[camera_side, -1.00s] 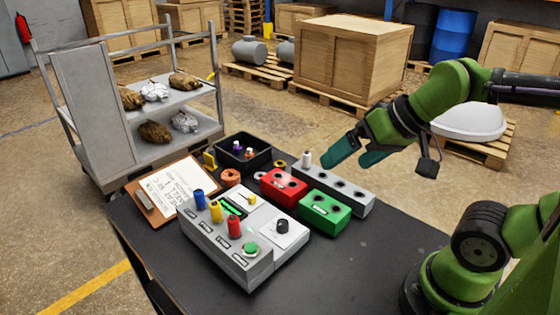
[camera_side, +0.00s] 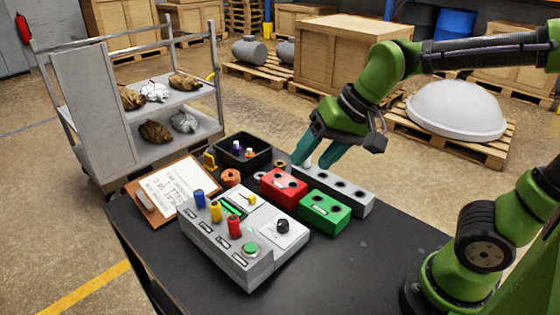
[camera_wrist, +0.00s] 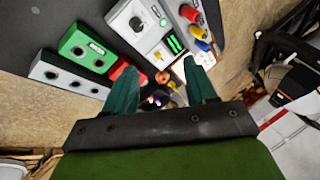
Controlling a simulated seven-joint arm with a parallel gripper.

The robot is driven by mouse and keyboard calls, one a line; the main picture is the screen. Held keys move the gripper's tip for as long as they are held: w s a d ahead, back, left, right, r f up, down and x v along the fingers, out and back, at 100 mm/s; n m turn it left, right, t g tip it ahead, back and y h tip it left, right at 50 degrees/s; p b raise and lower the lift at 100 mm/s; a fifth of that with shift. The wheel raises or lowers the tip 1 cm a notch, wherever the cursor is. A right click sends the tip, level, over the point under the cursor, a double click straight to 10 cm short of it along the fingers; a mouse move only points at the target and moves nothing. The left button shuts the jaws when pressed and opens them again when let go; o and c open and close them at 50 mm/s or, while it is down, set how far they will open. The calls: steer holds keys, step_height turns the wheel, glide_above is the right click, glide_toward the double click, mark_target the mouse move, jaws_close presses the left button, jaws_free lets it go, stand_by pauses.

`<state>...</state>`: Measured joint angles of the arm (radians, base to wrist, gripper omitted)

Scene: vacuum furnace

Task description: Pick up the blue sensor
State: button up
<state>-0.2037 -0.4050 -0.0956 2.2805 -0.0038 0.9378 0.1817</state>
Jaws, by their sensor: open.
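The blue sensor (camera_side: 199,199) stands upright in the left end of the grey control panel (camera_side: 232,262), beside a yellow one (camera_side: 215,211) and a red one (camera_side: 235,226). In the wrist view the blue sensor (camera_wrist: 203,45) shows small, beyond the right fingertip. My gripper (camera_side: 314,158) is open, with nothing visibly held between its fingers. It hangs over the far end of the long grey block (camera_side: 358,200), well to the right of the blue sensor.
A red block (camera_side: 283,188) and a green block (camera_side: 325,212) stand between my gripper and the panel. The table's near right is clear.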

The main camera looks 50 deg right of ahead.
mark_target(198, 191)
steer(key=w+a+r+m+g, duration=0.1)
steer(key=w+a+m, duration=0.3)
steer(key=w+m, duration=0.65)
steer(key=w+a+m+g, duration=0.1)
steer(key=w+a+m, duration=0.45)
steer(key=m, duration=0.75)
steer(key=x, duration=0.3)
steer(key=w+d+x, duration=0.1)
steer(key=x, duration=0.3)
steer(key=w+x, duration=0.1)
steer(key=x, duration=0.3)
steer(key=shift+d+r, duration=0.1)
steer(key=shift+d, duration=0.25)
steer(key=shift+x, duration=2.7)
steer(key=shift+s+a, duration=0.1)
steer(key=shift+a, duration=0.1)
jaws_close()
